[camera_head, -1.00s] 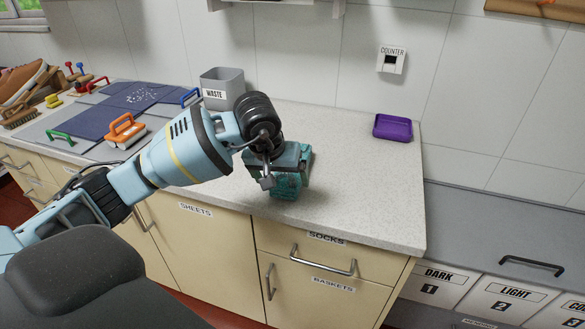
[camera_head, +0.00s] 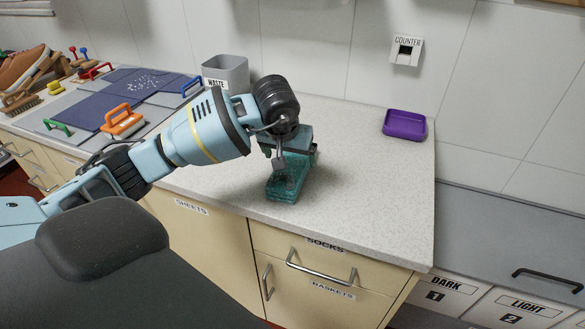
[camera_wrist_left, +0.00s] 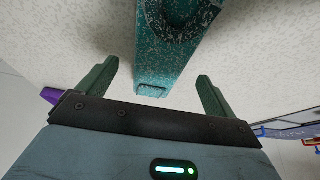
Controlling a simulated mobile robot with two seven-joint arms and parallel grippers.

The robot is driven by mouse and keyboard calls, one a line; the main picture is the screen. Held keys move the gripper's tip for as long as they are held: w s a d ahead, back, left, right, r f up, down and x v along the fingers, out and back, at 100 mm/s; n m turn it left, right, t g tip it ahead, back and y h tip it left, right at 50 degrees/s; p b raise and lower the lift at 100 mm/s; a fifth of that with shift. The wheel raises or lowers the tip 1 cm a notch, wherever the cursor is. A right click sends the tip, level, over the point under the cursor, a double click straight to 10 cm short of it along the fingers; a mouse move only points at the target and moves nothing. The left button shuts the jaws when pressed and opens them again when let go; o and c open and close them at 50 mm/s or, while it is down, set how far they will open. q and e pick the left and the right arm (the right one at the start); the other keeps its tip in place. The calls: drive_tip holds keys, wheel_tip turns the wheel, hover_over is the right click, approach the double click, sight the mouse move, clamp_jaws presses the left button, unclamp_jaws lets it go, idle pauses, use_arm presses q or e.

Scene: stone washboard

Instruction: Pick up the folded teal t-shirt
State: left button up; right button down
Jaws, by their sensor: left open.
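The folded teal t-shirt (camera_head: 284,190) lies on the pale speckled counter, near its front edge. My left gripper (camera_head: 281,162) is over it, and the wrist and gripper hide its far part. In the left wrist view the speckled teal cloth (camera_wrist_left: 165,55) runs as a narrow strip from the top of the picture to between the two fingers of my left gripper (camera_wrist_left: 155,87). The fingers are apart, with a gap on each side of the cloth. I cannot tell whether they touch the counter. My right gripper is not in view.
A grey waste bin (camera_head: 226,73) stands behind my left wrist. A purple tray (camera_head: 405,125) sits at the back right. The counter (camera_head: 360,185) right of the shirt is clear.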

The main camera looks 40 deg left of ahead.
sight(292, 162)
use_arm(q)
drive_tip(key=shift+f, duration=0.15)
drive_tip(key=x, duration=0.5)
drive_tip(key=shift+w, duration=0.1)
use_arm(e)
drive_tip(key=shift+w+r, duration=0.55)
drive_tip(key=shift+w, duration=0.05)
use_arm(q)
drive_tip(key=c, duration=1.1)
drive_tip(key=shift+c, duration=0.2)
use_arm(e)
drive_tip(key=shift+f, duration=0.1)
